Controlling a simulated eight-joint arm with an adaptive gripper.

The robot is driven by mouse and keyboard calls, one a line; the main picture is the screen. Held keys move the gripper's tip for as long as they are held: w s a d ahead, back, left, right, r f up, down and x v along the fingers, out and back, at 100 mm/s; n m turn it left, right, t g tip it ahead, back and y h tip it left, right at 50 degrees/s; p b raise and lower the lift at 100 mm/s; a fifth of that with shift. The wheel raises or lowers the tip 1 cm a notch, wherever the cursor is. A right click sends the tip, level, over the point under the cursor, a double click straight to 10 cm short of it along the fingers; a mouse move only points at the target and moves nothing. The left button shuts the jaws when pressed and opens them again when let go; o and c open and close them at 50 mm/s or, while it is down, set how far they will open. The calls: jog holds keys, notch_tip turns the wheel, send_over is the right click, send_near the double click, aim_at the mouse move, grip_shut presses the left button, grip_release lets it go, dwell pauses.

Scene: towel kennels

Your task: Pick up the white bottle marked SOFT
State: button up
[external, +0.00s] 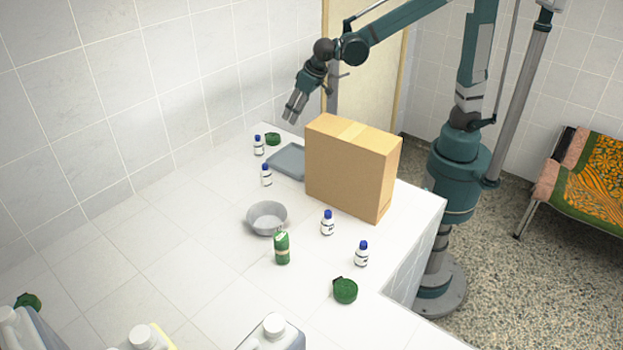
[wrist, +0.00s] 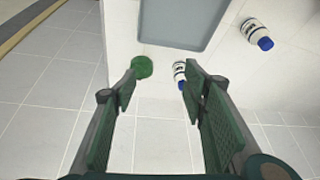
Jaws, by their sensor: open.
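Several white bottles with blue caps stand on the white tiled counter (external: 190,235). In the external view one is at the far end (external: 258,147), one is a little nearer (external: 266,178), and two are right of the middle, (external: 327,225) and (external: 361,257). Their label print is too small to read, so I cannot tell which says SOFT. My gripper (external: 291,116) is open and empty, above the far end of the counter. In the wrist view my gripper (wrist: 158,88) has a bottle (wrist: 179,70) partly behind its right finger; another bottle (wrist: 252,29) is at upper right.
A tall cardboard box (external: 345,168) stands beside a grey tray (external: 287,161). A grey bowl (external: 267,217), a green bottle (external: 282,248) and round green objects, one near the front (external: 345,290) and one at the far end (wrist: 142,67), share the counter. Large jugs (external: 275,333) line the near edge.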

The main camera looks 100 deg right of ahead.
aim_at(257, 136)
jog(key=w+f+m+p, duration=0.1)
jog(key=w+f, duration=0.2)
jog(key=w, duration=0.2)
jog(key=w+d+f+m+g+p, duration=0.1)
jog(key=w+f, duration=0.2)
jog(key=w, duration=0.2)
jog(key=w+f+m+h+p, duration=0.1)
jog(key=w+f, duration=0.2)
jog(key=w, duration=0.2)
jog(key=shift+w+d+f, duration=0.1)
jog(key=shift+d, duration=0.05)
jog(key=shift+w+f+m, duration=0.3)
jog(key=shift+f, duration=0.05)
jog(key=shift+f, duration=0.1)
jog(key=shift+x, duration=1.3)
jog(key=shift+d, duration=0.1)
jog(key=shift+p+x, duration=0.3)
jog(key=shift+x, duration=2.2)
jog(key=shift+s+d, duration=0.1)
jog(key=shift+d, duration=0.05)
jog(key=shift+c, duration=0.7)
